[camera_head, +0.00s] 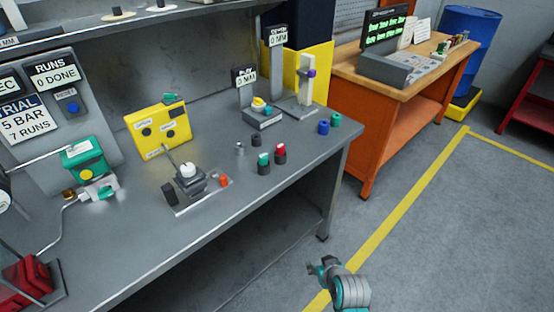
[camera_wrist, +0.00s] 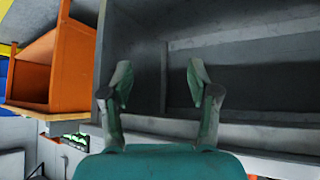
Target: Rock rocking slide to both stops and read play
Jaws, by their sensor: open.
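No part is labelled as the rocking slide, so I cannot tell for certain which it is. A grey block with a yellow top (camera_head: 260,110) stands on the bench beside a post with a sign (camera_head: 245,77) reading 0 MM. Behind it, a white upright with a purple piece (camera_head: 307,80) stands on a grey plate by a second sign (camera_head: 275,36) reading 0 MM. My gripper (camera_head: 322,266) is in front of the bench, over the floor, far from both. In the wrist view my gripper (camera_wrist: 157,82) is open and empty, its two fingers apart.
The grey bench (camera_head: 115,262) holds a lever fixture with a white knob (camera_head: 188,172), a yellow box (camera_head: 158,131), a green unit (camera_head: 84,158) and several small coloured cylinders. An orange workbench (camera_head: 385,115) stands behind right.

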